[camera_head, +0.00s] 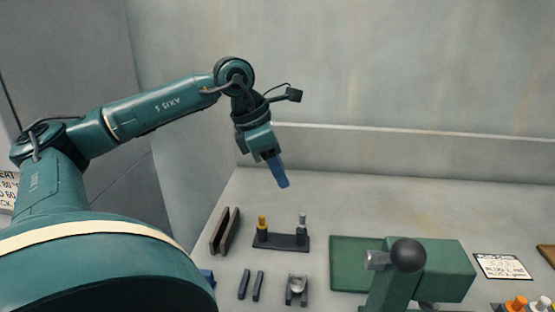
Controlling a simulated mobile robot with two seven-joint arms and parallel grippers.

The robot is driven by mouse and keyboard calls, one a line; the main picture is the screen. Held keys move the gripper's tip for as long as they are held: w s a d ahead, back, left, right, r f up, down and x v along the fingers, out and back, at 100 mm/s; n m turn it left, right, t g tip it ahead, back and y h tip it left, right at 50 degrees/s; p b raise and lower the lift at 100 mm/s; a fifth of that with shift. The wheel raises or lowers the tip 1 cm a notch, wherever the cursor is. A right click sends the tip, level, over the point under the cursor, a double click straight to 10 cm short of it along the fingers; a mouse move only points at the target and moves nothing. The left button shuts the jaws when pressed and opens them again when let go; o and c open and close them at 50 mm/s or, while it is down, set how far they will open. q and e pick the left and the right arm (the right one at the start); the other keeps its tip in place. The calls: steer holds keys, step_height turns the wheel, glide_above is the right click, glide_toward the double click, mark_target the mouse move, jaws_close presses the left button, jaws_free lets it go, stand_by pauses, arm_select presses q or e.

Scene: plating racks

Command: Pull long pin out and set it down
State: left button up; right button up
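A dark rack (290,246) stands on the table below my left gripper in the picture. A yellow-topped pin (262,223) stands upright at its left end, and a silver-grey pin (302,224) stands upright at its right end. The silver-grey one looks slightly taller; I cannot tell how deep either sits. My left gripper (281,172) hangs above and behind the rack, apart from both pins. Its blue fingers overlap from this side, so their opening is hidden, and nothing shows held at their tips. My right gripper is not in view.
A dark slotted holder (226,231) stands left of the rack. Two dark bars (251,285) and a small cradle (297,290) lie in front. A green mat (348,251) and green block (450,270) are to the right. The table behind the rack is clear.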

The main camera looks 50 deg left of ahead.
mark_target(301, 214)
arm_select(q)
steer(key=x, duration=1.2)
steer(key=shift+f+p, duration=0.2)
steer(key=shift+p, duration=0.1)
steer(key=shift+c, duration=0.5)
jaws_close()
steer(key=shift+c, duration=1.9)
jaws_free()
jaws_close()
steer(key=shift+d+n, duration=0.1)
steer(key=shift+n, duration=0.2)
steer(key=shift+r, duration=0.1)
steer(key=shift+r+n+t+y+b, duration=0.25)
steer(key=shift+n+t+y+b, duration=0.25)
steer(key=shift+n, duration=0.9)
